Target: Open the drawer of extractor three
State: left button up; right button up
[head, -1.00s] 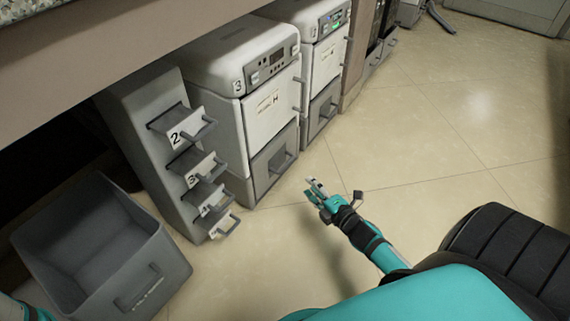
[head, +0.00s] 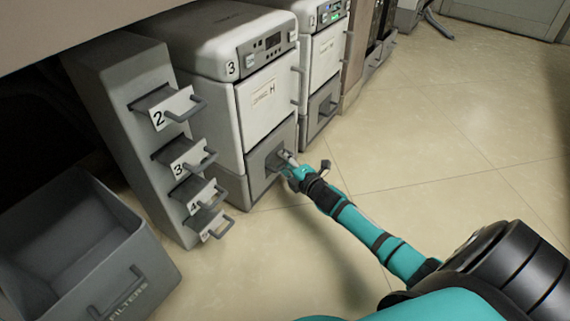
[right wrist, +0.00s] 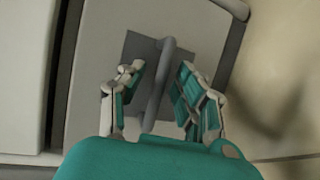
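Extractor three (head: 232,75) is a white cabinet with a "3" on its top front edge and a small dark display. Its grey drawer (head: 262,187) is at the bottom and looks shut. My right gripper (head: 287,157) is at the front of this drawer. In the right wrist view, my right gripper (right wrist: 158,92) is open, with one finger on each side of the drawer's grey bar handle (right wrist: 163,75). The fingers look apart from the handle. My left gripper is not in view.
A grey rack (head: 130,85) with several numbered pull-out trays stands left of the extractor. A grey bin (head: 75,235) marked FILTERS is at the lower left. A second white extractor (head: 325,60) is to the right. The tiled floor (head: 440,130) in front is clear.

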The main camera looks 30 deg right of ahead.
grip_shut()
dwell(0.3)
jog(key=shift+s, duration=0.1)
jog(key=s+d+p, duration=0.4)
jog(key=s, duration=0.6)
jog(key=s+d+p, duration=0.5)
jog(key=s, duration=0.6)
jog(key=shift+s, duration=0.25)
jog(key=shift+a, duration=0.1)
